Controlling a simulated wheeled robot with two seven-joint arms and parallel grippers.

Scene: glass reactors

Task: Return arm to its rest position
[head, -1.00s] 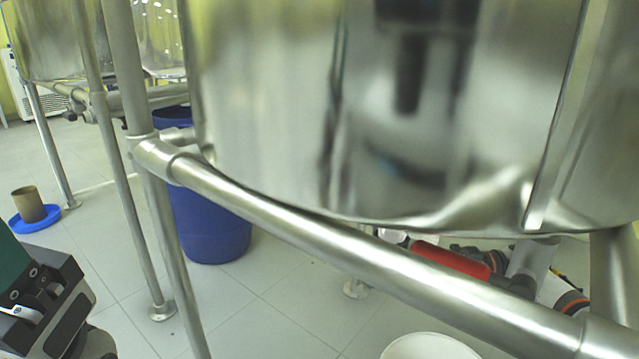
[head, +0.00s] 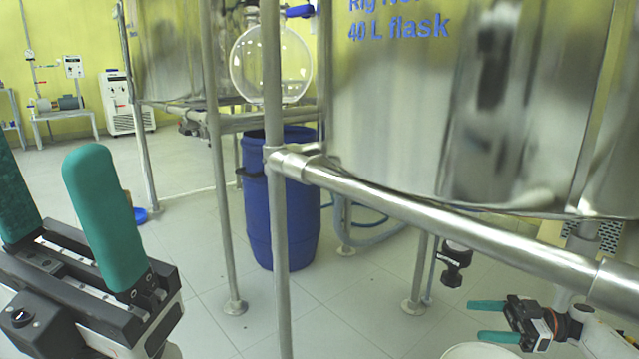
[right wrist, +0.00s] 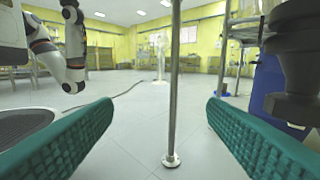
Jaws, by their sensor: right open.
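My right gripper (head: 477,321) is at the lower right of the head view, below the steel frame rail. Its two green fingers are apart, with nothing between them. In the right wrist view the green fingers (right wrist: 160,115) are spread wide, with a steel post visible in the background between them. My left gripper (head: 45,170) is large at the left edge of the head view. Its green fingers point up and stand apart, and I see nothing held. One of its fingers is partly cut off by the edge.
A steel vessel (head: 420,120) and its frame rail (head: 400,212) fill the right side. A blue drum (head: 288,215) stands behind a frame post (head: 274,120). A white bucket rim (head: 480,350) is below my right gripper. A dark valve (right wrist: 298,60) is close at upper right. Tiled floor is open at left.

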